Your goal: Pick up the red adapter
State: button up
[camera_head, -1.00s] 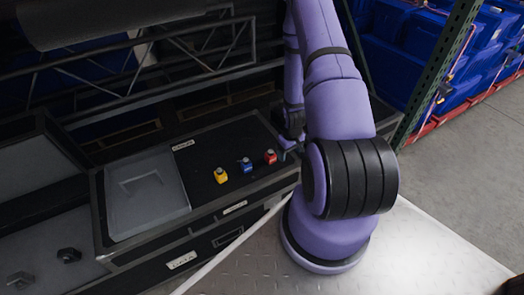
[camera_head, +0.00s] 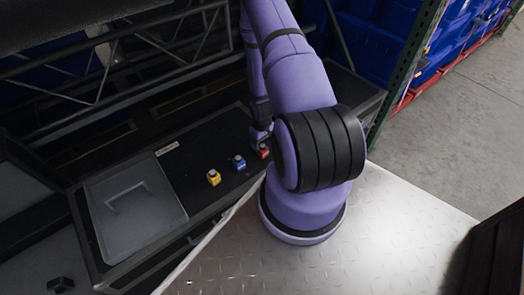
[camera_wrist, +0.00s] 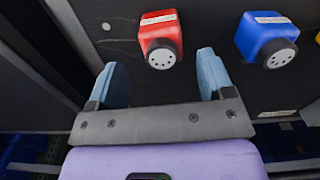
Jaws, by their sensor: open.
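The red adapter (camera_wrist: 159,30) is a small red block with a round, dark-rimmed grey end. It stands on a dark surface, and in the head view it (camera_head: 263,151) is partly hidden by my arm. My gripper (camera_wrist: 159,72) is open, with its two blue-grey fingers apart. In the wrist view the red adapter appears between and just beyond the fingertips, with nothing held. In the head view my gripper is mostly hidden behind my purple arm.
A blue adapter (camera_head: 239,162) stands beside the red one, and a yellow adapter (camera_head: 213,177) stands farther left. A grey lidded compartment (camera_head: 135,205) lies left of them. A dark truss frame (camera_head: 130,60) runs behind, and a green rack post (camera_head: 405,75) stands at right.

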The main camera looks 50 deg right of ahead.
aim_at(263, 150)
jog(key=shift+s+a+f, duration=0.1)
jog(key=shift+s+f, duration=0.05)
jog(key=shift+f, duration=1.25)
jog(key=shift+s+a+f, duration=0.1)
jog(key=shift+s+f, duration=0.05)
jog(key=shift+f, duration=1.2)
jog(key=c, duration=1)
